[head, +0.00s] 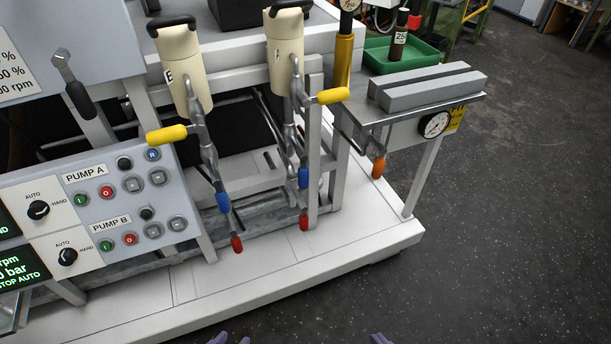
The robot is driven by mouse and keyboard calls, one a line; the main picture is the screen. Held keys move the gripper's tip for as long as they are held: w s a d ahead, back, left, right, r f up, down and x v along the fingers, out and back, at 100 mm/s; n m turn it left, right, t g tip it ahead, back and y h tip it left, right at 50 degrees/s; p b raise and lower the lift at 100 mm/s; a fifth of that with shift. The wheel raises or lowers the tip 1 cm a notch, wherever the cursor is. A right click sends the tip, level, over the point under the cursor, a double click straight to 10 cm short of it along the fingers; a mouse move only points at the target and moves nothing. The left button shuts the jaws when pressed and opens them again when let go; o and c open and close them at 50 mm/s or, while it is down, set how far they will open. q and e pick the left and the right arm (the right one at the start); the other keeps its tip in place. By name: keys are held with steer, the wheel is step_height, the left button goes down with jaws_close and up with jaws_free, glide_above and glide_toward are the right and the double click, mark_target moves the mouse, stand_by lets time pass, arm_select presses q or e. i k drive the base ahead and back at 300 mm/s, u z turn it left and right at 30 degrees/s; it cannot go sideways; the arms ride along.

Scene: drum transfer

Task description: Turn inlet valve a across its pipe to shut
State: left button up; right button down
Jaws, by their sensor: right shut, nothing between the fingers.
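No label naming inlet valve a can be read, so I cannot tell which handle belongs to it. Two cream vessels (182,66) and (285,50) stand over metal pipework. Below are blue handles (223,202) and (303,179) and red handles (236,244) and (303,222), pointing down. Only the tips of my left gripper (230,339) and shut right gripper (381,339) show, at the bottom edge, apart from all handles.
A control panel (105,205) with pump buttons stands at left. A black-gripped lever (76,90) is above it. A side shelf (430,103) carries grey bars, with a dial gauge (435,124) and an orange handle (378,167) below. The floor (510,240) at right is clear.

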mark_target(303, 171)
steer(key=z, duration=1.6)
steer(key=i, duration=0.95)
steer(key=u, duration=1.8)
